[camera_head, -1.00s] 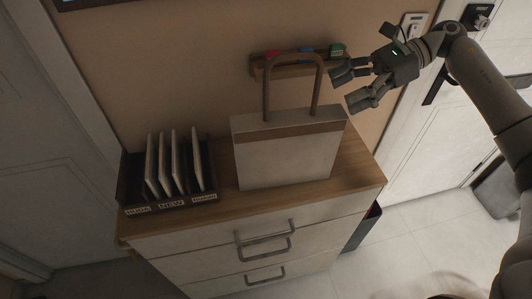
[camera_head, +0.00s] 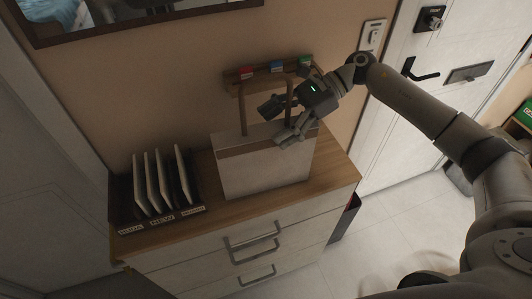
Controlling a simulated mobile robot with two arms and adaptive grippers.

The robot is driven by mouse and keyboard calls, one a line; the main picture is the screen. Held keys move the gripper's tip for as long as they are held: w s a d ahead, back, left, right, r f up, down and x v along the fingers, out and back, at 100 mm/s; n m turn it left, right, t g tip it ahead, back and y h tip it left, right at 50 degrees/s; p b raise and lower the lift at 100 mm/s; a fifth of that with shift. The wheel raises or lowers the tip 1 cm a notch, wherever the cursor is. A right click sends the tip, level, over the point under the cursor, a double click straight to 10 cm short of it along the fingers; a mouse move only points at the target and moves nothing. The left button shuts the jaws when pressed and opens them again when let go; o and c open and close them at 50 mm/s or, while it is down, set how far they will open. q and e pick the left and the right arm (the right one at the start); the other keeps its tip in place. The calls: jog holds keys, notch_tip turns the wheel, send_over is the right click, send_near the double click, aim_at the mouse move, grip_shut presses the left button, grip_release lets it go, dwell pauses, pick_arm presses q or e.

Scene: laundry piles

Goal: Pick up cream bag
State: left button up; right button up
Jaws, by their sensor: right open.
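The cream bag (camera_head: 262,172) stands upright on top of the wooden-topped dresser (camera_head: 330,180). It has a brown band near its top and a tall brown handle (camera_head: 243,112) standing up. My right gripper (camera_head: 276,124) is open at the right side of the handle, just above the bag's top. Its fingers overlap the handle's right upright in the picture, one finger on each side of it. I cannot tell whether they touch it. My left gripper is not in view.
A dark file rack (camera_head: 157,195) with several upright folders stands left of the bag. A wall rack (camera_head: 234,87) with red, blue and green items is behind the handle. A door (camera_head: 470,75) is at the right. The dresser's drawers have protruding handles.

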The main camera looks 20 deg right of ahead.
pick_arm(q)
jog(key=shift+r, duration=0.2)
pick_arm(e)
jog(key=shift+a+f, duration=0.25)
jog(key=shift+a, duration=0.05)
jog(key=c, duration=0.7)
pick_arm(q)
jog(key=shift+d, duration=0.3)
pick_arm(e)
jog(key=shift+r, duration=0.1)
grip_shut()
